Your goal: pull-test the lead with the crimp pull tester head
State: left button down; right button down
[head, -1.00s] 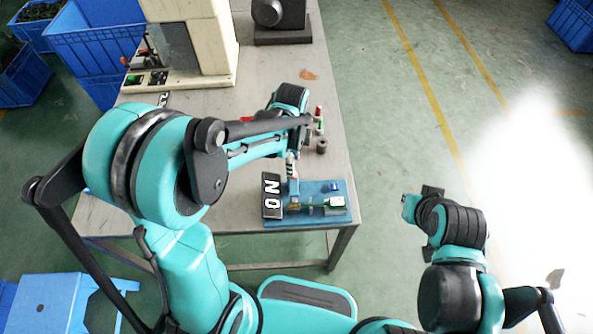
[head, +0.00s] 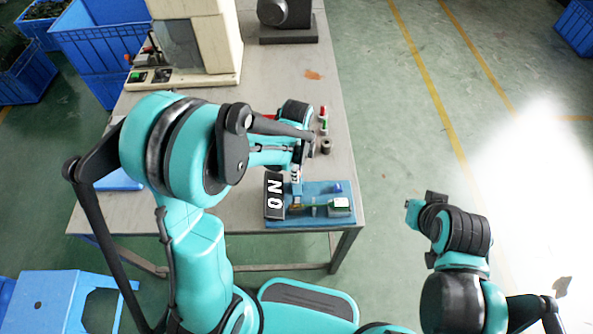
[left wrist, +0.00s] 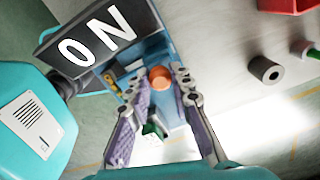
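The blue board (head: 290,222) lies on the near right end of the table and carries the pull-test fixture. A black panel (head: 274,195) reading ON stands at its left edge; it also shows in the left wrist view (left wrist: 100,40). A green and white block (head: 340,204) sits at the board's right. My left gripper (head: 297,177) is over the board beside the panel. In the left wrist view its fingers (left wrist: 159,78) are apart, with a round orange knob (left wrist: 160,78) between or just beyond the tips; contact is unclear. The lead cannot be made out. My right gripper (head: 417,208) is off the table.
A dark hollow cylinder (head: 326,146) and small red and green-topped items (head: 323,115) stand behind the board. A cream machine (head: 197,40) and a dark grey unit (head: 287,20) are farther back. The table's right edge is close to the board.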

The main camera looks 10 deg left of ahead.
aim_at(297, 191)
pick_arm(q)
jog(key=s, duration=0.2)
jog(key=s+d, duration=0.1)
jog(key=s, duration=0.1)
jog(key=shift+s+d, duration=0.15)
jog(key=shift+s, duration=0.1)
jog(key=c, duration=1.3)
grip_release()
jog(key=shift+c, duration=0.2)
jog(key=shift+s, duration=0.1)
jog(key=shift+r, duration=0.3)
notch_tip(297, 191, up, 11)
jog(key=shift+r, duration=0.2)
